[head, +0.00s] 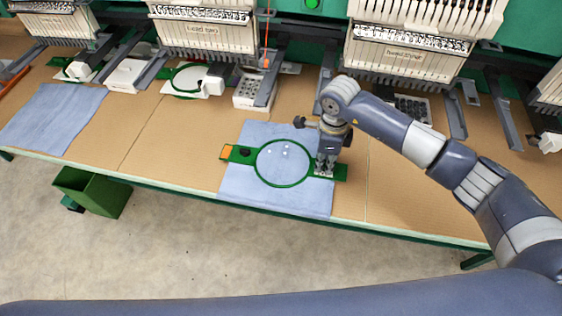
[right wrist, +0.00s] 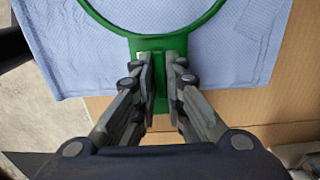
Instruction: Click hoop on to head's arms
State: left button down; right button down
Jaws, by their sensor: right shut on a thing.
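A green hoop (head: 258,176) with a flat tab on each side lies over a light blue cloth (head: 236,196) at the middle of the bench's front edge. Its ring also shows at the top of the right wrist view (right wrist: 150,30). My right gripper (head: 326,168) points down and is shut on the hoop's right tab; in the right wrist view its fingers (right wrist: 160,75) sit on both sides of the green tab. The machine heads, one marked like "head two" (head: 205,32) and another at right (head: 405,50), have grey arms (head: 268,85) below them. My left gripper is not in view.
Another green hoop (head: 188,78) sits under the head at left. A folded blue cloth (head: 52,118) lies on the bench's left, and a green bin (head: 95,192) stands on the floor. The tan bench top (head: 165,130) is clear between the cloths.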

jog(key=shift+r+p, duration=1)
jog(key=shift+r, duration=1.05)
